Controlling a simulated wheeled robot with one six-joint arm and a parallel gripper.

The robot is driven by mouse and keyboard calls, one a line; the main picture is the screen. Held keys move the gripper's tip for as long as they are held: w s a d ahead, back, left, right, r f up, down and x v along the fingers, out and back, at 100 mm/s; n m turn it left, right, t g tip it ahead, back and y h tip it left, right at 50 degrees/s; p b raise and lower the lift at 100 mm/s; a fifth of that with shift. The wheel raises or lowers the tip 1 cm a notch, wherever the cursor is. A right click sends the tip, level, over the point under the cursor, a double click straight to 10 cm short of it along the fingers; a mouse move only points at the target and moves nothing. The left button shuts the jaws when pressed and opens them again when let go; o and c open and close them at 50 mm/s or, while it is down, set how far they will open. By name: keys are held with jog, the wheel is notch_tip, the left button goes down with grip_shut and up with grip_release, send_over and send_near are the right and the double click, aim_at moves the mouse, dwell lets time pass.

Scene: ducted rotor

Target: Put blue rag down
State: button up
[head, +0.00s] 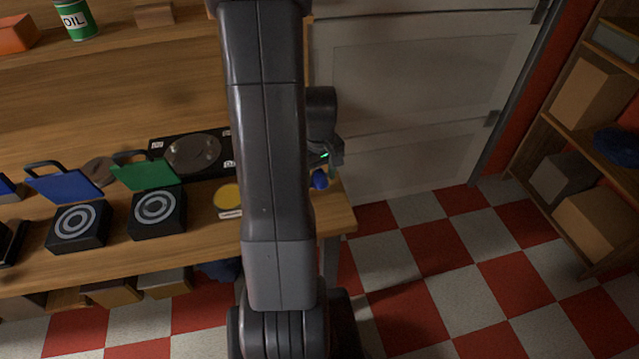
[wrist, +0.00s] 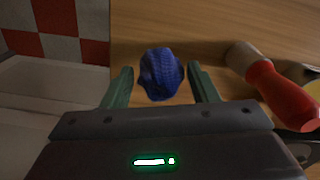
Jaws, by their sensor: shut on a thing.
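The blue rag (wrist: 160,76) is a crumpled bundle between the two green fingers of my gripper (wrist: 160,84) in the wrist view. My gripper is shut on it. In the head view the rag (head: 319,180) shows as a small blue patch just right of my arm, below my gripper (head: 325,170), near the right end of the wooden bench (head: 200,255). I cannot tell whether the rag touches the bench top. My arm hides much of this area in the head view.
A red-handled tool (wrist: 275,88) lies on the bench right of the rag in the wrist view. A shelf (head: 545,165) stands right; checkered floor lies between.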

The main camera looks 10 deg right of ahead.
aim_at(320, 185)
jog(key=shift+f, duration=1.8)
jog(key=shift+f, duration=0.2)
jog(key=o, duration=1)
jog(key=shift+r, duration=0.1)
notch_tip(320, 185, up, 12)
jog(key=shift+r, duration=0.15)
